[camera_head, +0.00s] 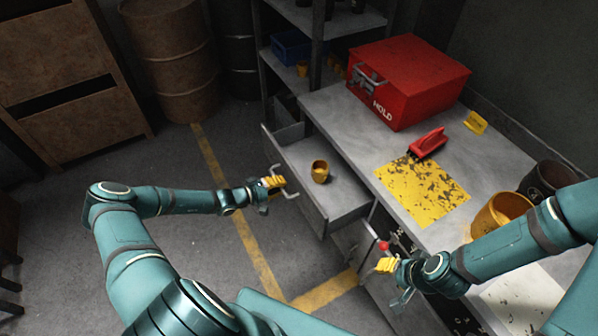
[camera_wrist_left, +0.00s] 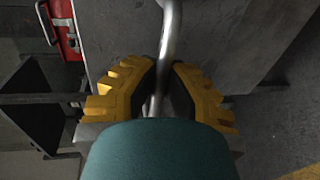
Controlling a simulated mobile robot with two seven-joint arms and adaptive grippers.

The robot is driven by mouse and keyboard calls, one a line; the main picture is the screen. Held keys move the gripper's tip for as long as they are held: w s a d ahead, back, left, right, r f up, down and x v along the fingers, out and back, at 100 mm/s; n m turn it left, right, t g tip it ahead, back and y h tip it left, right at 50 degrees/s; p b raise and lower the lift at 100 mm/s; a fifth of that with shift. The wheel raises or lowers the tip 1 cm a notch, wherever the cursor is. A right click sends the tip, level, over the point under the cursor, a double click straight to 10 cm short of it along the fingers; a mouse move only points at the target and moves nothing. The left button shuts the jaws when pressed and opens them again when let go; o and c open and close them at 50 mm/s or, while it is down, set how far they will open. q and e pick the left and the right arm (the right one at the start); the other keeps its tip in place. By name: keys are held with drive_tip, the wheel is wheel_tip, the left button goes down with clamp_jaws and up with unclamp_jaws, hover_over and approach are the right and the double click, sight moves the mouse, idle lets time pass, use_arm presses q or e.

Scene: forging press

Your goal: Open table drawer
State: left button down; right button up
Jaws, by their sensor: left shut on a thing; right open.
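The table (camera_head: 345,126) stands at the right with a grey drawer (camera_head: 338,196) pulled out toward the left. A small yellow cup (camera_head: 320,171) sits in the drawer. My left gripper (camera_head: 274,183) is at the drawer front, shut on the bar handle (camera_head: 290,193). In the left wrist view the handle (camera_wrist_left: 166,60) runs between its yellow fingers (camera_wrist_left: 160,90). The drawer front (camera_wrist_left: 225,40) fills the upper part there. My right gripper (camera_head: 388,268) is open and empty, low in front of the table, near a red knob (camera_head: 383,246).
A red box (camera_head: 408,82) marked HOLD, a red tool (camera_head: 428,143) and a worn yellow patch (camera_head: 424,190) are on the tabletop. Yellow and dark buckets (camera_head: 502,212) stand at the right. Shelving (camera_head: 317,45) rises behind. The floor left of the drawer is clear.

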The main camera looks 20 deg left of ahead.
use_arm(q)
drive_tip(key=f+v, duration=0.1)
drive_tip(key=v, duration=0.5)
drive_tip(key=shift+p, duration=0.4)
drive_tip(key=c, duration=1.7)
unclamp_jaws()
drive_tip(key=shift+s+a+f, duration=0.15)
drive_tip(key=shift+s, duration=0.1)
drive_tip(key=o, duration=0.7)
drive_tip(key=shift+p+v, duration=1)
drive_tip(key=shift+v, duration=6.9)
drive_tip(key=shift+s, duration=0.1)
